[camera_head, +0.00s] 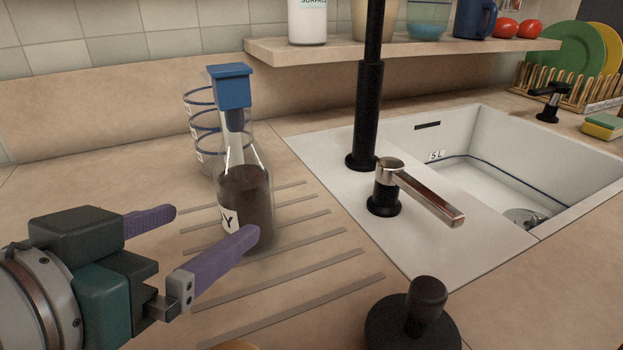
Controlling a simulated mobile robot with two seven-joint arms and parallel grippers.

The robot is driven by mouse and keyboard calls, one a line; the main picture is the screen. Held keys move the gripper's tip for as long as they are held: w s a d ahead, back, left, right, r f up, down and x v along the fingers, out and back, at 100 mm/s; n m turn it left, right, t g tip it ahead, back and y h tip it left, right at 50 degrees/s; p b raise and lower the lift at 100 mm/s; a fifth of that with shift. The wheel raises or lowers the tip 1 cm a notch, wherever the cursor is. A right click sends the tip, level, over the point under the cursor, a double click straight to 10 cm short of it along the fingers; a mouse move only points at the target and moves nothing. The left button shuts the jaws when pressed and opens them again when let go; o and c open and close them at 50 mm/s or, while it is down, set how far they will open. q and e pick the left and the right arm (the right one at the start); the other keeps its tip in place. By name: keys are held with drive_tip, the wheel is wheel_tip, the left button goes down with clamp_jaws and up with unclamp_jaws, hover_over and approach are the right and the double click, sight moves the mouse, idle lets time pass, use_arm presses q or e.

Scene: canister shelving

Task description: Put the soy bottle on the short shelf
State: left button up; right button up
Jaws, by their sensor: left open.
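The soy bottle (246,193) stands upright on the grooved drainboard of the counter, left of the sink. It is clear glass with dark liquid, a blue cap and a white label ending in "Y". My left gripper (212,228) is at the lower left, open, with purple fingers pointing towards the bottle. One finger overlaps the bottle's lower right in the view; I cannot tell whether it touches. The other finger is left of the bottle, apart from it. The short shelf (400,53) runs along the wall above the sink. My right gripper is not in view.
The black tap (367,120) and its lever (425,198) stand right of the bottle, before the sink (560,185). Blue-rimmed glasses (200,135) are behind the bottle. The shelf holds a white canister (307,25), a mug (475,18) and tomatoes (507,28). A dark knobbed object (425,310) is in front.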

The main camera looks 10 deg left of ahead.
sight(234, 209)
use_arm(q)
drive_tip(key=shift+t+h, duration=0.3)
drive_tip(key=shift+t, duration=0.2)
drive_tip(key=x, duration=0.3)
drive_tip(key=d+x, duration=0.1)
drive_tip(key=x, duration=0.1)
drive_tip(key=shift+w+r+b, duration=0.1)
drive_tip(key=shift+r+b, duration=0.1)
drive_tip(key=shift+b, duration=0.2)
drive_tip(key=shift+r+b+x, duration=0.15)
drive_tip(key=shift+b+x, duration=0.05)
drive_tip(key=shift+x, duration=1.25)
drive_tip(key=shift+r+b+x, duration=0.1)
drive_tip(key=shift+b+x, duration=0.05)
drive_tip(key=shift+x, duration=1.3)
drive_tip(key=shift+a, duration=0.15)
clamp_jaws()
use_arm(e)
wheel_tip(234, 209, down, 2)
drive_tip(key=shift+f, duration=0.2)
use_arm(q)
drive_tip(key=shift+m, duration=0.3)
